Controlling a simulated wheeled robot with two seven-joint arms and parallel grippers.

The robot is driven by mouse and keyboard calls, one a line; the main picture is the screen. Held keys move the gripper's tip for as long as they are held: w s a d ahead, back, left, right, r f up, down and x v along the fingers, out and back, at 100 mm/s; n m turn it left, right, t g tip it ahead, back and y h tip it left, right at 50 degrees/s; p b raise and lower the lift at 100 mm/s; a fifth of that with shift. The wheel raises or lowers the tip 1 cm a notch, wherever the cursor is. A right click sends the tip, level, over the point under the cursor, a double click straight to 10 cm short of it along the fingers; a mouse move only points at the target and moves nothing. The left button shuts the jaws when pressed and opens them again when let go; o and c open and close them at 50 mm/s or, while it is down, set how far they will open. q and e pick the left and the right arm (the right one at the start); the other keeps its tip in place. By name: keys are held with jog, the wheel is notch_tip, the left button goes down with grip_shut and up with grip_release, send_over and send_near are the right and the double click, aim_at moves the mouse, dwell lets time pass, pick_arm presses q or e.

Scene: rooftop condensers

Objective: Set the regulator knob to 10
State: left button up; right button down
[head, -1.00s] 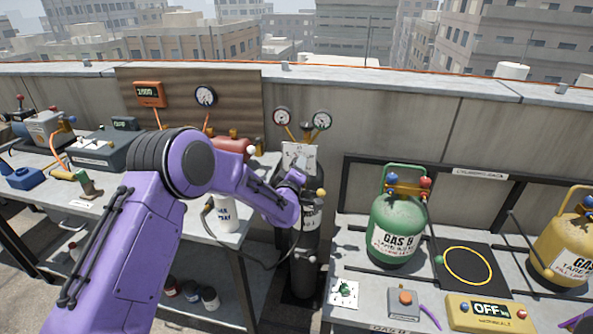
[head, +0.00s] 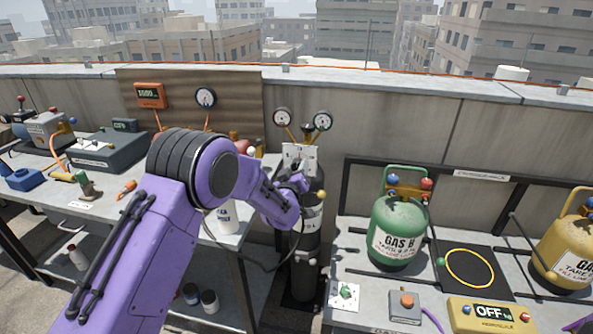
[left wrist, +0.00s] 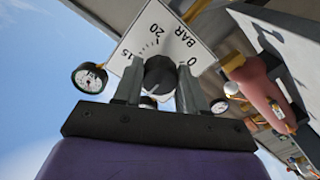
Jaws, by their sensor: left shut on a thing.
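The regulator knob (left wrist: 159,78) is dark and round, in front of a white square dial plate (left wrist: 185,32) marked BAR, with 0, 15 and 20 readable. My left gripper (left wrist: 158,92) is shut on the knob, one finger on each side, in the left wrist view. I cannot read where the knob points; the fingers cover part of the dial. In the head view the plate (head: 297,153) sits atop a dark gas cylinder (head: 305,255), below two round gauges (head: 282,117) (head: 322,120). My left gripper (head: 300,184) is at the plate there, and the knob is hidden. My right gripper is out of view.
A bench (head: 180,222) on the left bears a grey box (head: 104,150) and a white bottle (head: 228,217). A concrete wall (head: 400,125) stands behind.

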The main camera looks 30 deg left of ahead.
pick_arm(q)
jog(key=shift+f, duration=0.15)
jog(key=o, duration=1.1)
jog(key=shift+c, duration=0.2)
jog(key=b+v, duration=0.2)
jog(key=v, duration=0.8)
jog(key=shift+s, duration=0.35)
jog(key=s+f+m+g+h, duration=0.1)
jog(key=s+f+g, duration=0.3)
jog(key=s+f, duration=0.7)
jog(key=s+f+g, duration=0.4)
jog(key=s+f, duration=0.5)
jog(key=f, duration=0.4)
jog(key=s+f+g, duration=0.3)
jog(key=s+f, duration=0.2)
jog(key=s, duration=0.5)
jog(key=s+f+m+g, duration=0.1)
jog(key=s+f+g, duration=0.2)
jog(key=s, duration=0.7)
notch_tip(320, 180, down, 2)
jog(key=shift+a, duration=0.2)
